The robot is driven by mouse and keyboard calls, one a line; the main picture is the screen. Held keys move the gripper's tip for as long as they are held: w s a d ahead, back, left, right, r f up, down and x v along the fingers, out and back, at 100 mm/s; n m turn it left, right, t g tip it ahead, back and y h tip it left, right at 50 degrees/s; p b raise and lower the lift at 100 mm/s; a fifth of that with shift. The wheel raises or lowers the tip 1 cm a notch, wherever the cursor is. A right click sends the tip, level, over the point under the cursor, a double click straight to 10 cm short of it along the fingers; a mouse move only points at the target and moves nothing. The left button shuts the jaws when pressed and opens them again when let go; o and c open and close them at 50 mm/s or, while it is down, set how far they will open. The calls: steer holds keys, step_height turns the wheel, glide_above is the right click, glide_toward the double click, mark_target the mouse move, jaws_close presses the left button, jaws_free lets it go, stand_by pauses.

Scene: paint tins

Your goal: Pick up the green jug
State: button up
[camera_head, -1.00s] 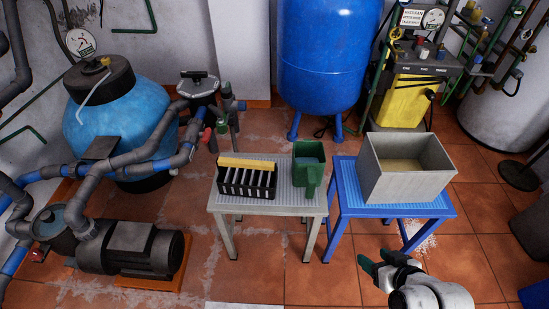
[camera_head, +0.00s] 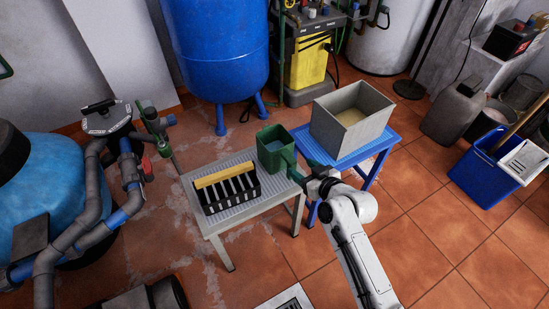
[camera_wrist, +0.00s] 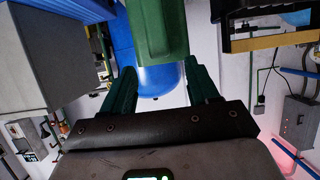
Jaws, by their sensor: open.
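The green jug (camera_head: 275,146) stands upright on the right end of the grey metal table (camera_head: 222,223) in the head view. Its handle side faces my gripper. My gripper (camera_head: 300,172) is just to the right of the jug, open. In the wrist view the green fingers of my gripper (camera_wrist: 162,90) are spread apart. The jug (camera_wrist: 158,30) shows beyond them, roughly between the two fingers, with its near part at the top of the picture. I cannot tell whether any finger touches the jug.
A black rack with a yellow bar (camera_head: 230,190) stands left of the jug on the same table. A blue tank (camera_head: 215,50) stands behind.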

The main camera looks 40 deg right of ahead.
mark_target(292, 160)
steer(key=x, duration=0.7)
steer(key=shift+w+b, duration=0.1)
steer(key=shift+b, duration=0.25)
steer(key=c, duration=1)
steer(key=shift+d, duration=0.1)
jaws_close()
steer(key=shift+r, duration=0.1)
